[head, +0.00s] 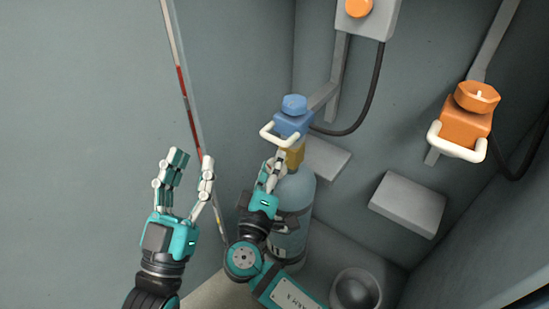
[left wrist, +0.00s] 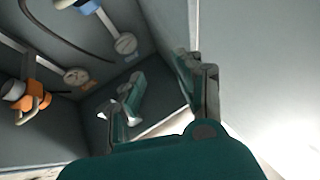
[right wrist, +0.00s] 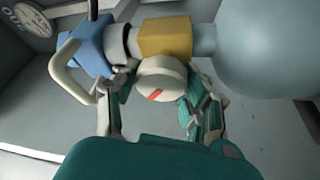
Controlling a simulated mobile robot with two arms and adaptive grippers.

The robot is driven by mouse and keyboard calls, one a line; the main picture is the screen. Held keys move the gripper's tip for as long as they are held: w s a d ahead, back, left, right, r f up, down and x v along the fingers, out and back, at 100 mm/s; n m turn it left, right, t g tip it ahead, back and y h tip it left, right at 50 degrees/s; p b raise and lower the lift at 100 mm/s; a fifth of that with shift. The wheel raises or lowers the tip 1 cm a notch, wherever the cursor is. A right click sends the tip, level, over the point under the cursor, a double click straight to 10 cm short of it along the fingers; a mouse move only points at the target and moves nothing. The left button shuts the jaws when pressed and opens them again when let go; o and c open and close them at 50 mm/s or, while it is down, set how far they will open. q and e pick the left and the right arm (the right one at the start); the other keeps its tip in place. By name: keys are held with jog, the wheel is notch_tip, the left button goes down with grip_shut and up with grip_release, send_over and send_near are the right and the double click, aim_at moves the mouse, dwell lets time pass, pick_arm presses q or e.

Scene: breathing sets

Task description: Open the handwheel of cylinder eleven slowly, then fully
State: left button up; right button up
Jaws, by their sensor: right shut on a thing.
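In the right wrist view a round white handwheel (right wrist: 161,80) with a red mark sits on the side of the block. My right gripper (head: 271,172) is shut on this handwheel, its fingers on either side of it (right wrist: 155,92). My left gripper (head: 188,172) is open and empty, left of the cylinder.
An orange connector (head: 465,128) with a white handle hangs on the right wall. A wall box with an orange knob (head: 358,7) is above, with a black hose (head: 377,95). Grey plates (head: 408,204) and a round cup (head: 355,290) are nearby. The left wall is bare beyond a red-and-white rod (head: 183,92).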

jog(key=shift+r+n+p, duration=0.25)
jog(key=shift+n+p, duration=0.25)
jog(key=shift+f+n+g+y+p, duration=0.15)
jog(key=shift+n+g+y+p, duration=0.2)
jog(key=shift+p, duration=0.25)
pick_arm(q)
notch_tip(320, 180, down, 12)
jog(key=w+a+g+y, duration=0.1)
jog(key=g+y, duration=0.1)
jog(key=g, duration=0.6)
jog(key=shift+w+a+f+y, duration=0.15)
jog(key=shift+w+a+y, duration=0.05)
jog(key=shift+w+y, duration=0.2)
pick_arm(e)
jog(key=o, duration=1.2)
jog(key=shift+w+f, duration=0.1)
jog(key=shift+a, duration=0.1)
jog(key=v, duration=1.2)
